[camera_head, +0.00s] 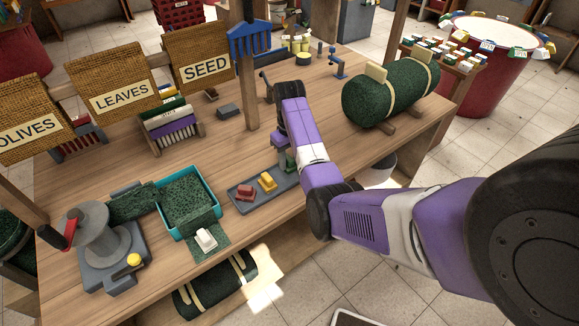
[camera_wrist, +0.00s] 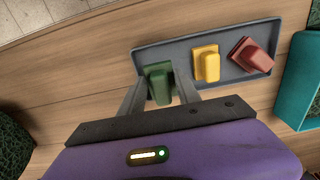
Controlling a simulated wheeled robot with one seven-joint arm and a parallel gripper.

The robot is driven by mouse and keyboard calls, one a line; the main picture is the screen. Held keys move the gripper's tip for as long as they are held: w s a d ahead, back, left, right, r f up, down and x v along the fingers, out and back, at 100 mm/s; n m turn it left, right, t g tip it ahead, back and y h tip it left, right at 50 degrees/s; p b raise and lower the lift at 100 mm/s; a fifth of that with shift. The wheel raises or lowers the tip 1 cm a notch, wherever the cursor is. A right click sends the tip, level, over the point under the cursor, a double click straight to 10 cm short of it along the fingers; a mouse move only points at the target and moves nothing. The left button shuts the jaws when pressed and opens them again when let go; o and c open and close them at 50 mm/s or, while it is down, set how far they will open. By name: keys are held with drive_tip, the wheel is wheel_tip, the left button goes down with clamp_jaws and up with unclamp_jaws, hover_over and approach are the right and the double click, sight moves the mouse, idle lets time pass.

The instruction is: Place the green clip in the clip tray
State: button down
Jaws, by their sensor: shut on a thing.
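The green clip (camera_wrist: 158,82) is between the fingers of my gripper (camera_wrist: 160,88) in the wrist view, and the gripper is shut on it. The clip overlaps the left end of the grey clip tray (camera_wrist: 225,32) in that view. I cannot tell whether the clip touches the tray floor. A yellow clip (camera_wrist: 207,64) and a red clip (camera_wrist: 252,56) sit in the tray. In the head view the tray (camera_head: 246,208) lies near the table's front edge, with the red clip (camera_head: 246,192) and yellow clip (camera_head: 267,181) in it. My gripper (camera_head: 284,164) is at its right end, partly hidden by my arm.
A teal bin (camera_head: 207,172) of dark green material stands left of the tray, with a white clip (camera_head: 205,240) on the cloth over its front. A grey spool stand (camera_head: 95,240) is farther left. A green roll (camera_head: 392,90) lies at the right. Wood beyond the tray is clear.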

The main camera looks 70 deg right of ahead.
sight(289, 167)
drive_tip(key=shift+f, duration=1.75)
drive_tip(key=shift+f, duration=0.15)
drive_tip(key=c, duration=0.9)
unclamp_jaws()
drive_tip(key=shift+o, duration=0.2)
wheel_tip(289, 167, up, 12)
drive_tip(key=shift+r, duration=0.2)
